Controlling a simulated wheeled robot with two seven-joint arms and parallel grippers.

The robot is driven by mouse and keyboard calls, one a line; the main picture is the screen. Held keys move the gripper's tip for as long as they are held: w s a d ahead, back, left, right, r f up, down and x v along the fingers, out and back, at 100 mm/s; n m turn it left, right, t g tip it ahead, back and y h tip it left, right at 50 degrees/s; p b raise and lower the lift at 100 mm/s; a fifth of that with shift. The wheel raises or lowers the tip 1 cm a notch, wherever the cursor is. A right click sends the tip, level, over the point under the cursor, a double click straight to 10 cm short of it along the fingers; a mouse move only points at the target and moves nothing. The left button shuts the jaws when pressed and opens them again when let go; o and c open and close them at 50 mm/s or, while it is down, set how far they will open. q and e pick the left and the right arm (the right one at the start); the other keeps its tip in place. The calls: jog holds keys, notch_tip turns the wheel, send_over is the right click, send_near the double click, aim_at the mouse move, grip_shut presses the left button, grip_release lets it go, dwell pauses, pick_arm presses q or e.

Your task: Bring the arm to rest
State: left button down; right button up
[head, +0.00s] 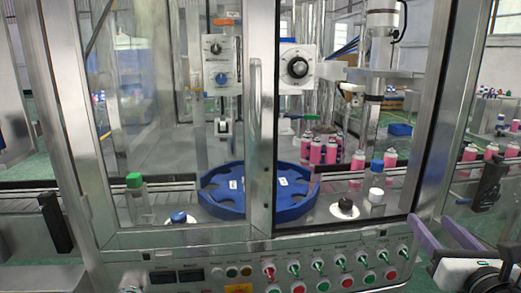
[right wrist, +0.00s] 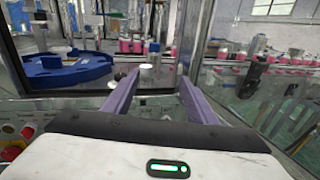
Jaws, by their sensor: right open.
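My right gripper (head: 438,224) is at the lower right of the head view, in front of the machine's lower right corner. Its two purple fingers are apart with nothing between them. In the right wrist view the open fingers (right wrist: 157,82) point forward toward the machine, and a white-capped bottle stands beyond them. My left gripper is not in view.
A glass-fronted machine with a vertical door handle (head: 254,105) fills the middle. Inside are a blue star wheel (head: 226,178), a green-capped bottle (head: 137,195) and several pink cans (head: 359,160). A control panel (head: 250,272) with knobs and buttons runs below.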

jog(key=s+a+f+m+g+y, duration=0.1)
jog(key=s+a+f+m+g, duration=0.15)
jog(key=f+m, duration=0.45)
jog(key=s+a+f+m+g+y, duration=0.1)
jog(key=s+a+f+m, duration=0.2)
jog(key=f, duration=0.8)
jog(key=s+a+f+m+g, duration=0.2)
jog(key=f+m, duration=0.3)
jog(key=f, duration=0.4)
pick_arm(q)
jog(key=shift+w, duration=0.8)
pick_arm(e)
jog(key=s+a+f+m+g+y, duration=0.2)
jog(key=s+a+f+m+g, duration=0.1)
jog(key=s+a+f+m, duration=1.1)
jog(key=s+m, duration=0.2)
jog(key=m, duration=0.1)
jog(key=shift+y, duration=0.4)
